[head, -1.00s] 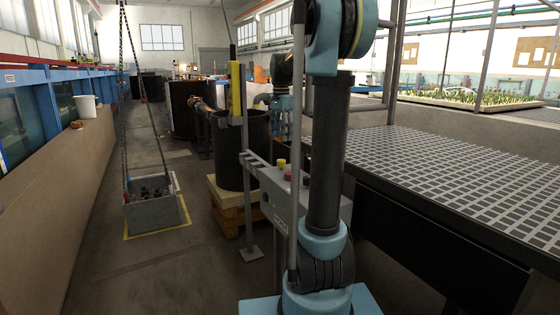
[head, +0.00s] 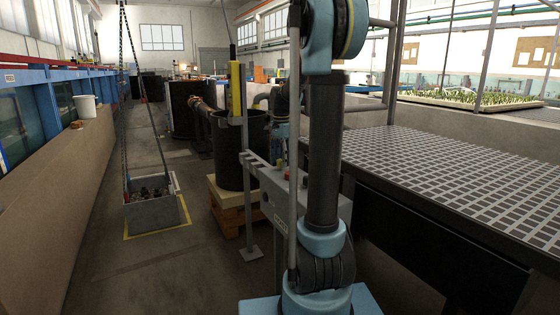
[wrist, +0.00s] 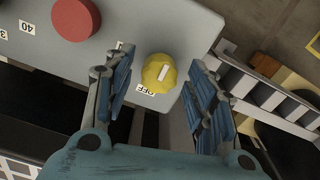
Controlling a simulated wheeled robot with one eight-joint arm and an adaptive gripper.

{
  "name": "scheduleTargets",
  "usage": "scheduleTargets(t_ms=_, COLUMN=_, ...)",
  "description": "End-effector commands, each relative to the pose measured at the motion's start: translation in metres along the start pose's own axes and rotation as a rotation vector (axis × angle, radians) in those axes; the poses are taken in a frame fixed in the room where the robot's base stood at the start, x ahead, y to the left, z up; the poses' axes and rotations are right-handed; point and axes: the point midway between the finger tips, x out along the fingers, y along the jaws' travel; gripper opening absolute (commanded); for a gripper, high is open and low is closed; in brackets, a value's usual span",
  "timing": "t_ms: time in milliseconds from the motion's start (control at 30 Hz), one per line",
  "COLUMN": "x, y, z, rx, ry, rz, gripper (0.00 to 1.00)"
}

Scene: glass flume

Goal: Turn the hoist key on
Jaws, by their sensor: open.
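The hoist key appears to be the yellow round knob (wrist: 159,73) with a white bar on top, on a grey control panel (wrist: 155,25) in the wrist view. An upside-down "OFF" label (wrist: 153,90) lies beside it, and the bar is slanted, its lower end toward that label. My gripper (wrist: 160,85) is open, with one blue-padded finger on each side of the knob; contact is not visible. In the head view the panel (head: 282,205) stands behind my arm, which hides much of it; the fingers are hard to make out there.
A red button (wrist: 76,18) sits left of the knob in the wrist view. In the head view, a grey crate (head: 152,214) hangs on chains over a yellow floor outline. A black tub (head: 238,150) stands behind the panel, and a grated table (head: 455,180) lies to the right.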

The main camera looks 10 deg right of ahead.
Motion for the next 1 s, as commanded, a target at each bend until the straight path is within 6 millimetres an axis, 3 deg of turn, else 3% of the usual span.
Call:
scheduleTargets(t_ms=100, x=-0.0002, y=-0.0001, z=0.0001, rx=0.0, ry=0.0, rz=0.0, gripper=0.51)
scheduleTargets(t_ms=300, x=-0.0002, y=-0.0003, z=0.0003, rx=-0.001, ry=0.0, rz=0.0, gripper=0.07)
scheduleTargets(t_ms=667, x=-0.0004, y=-0.0011, z=0.0009, rx=-0.025, ry=0.0, rz=-0.001, gripper=0.07)
scheduleTargets(t_ms=1000, x=-0.0005, y=-0.0014, z=0.0011, rx=-0.219, ry=0.001, rz=-0.001, gripper=0.07)
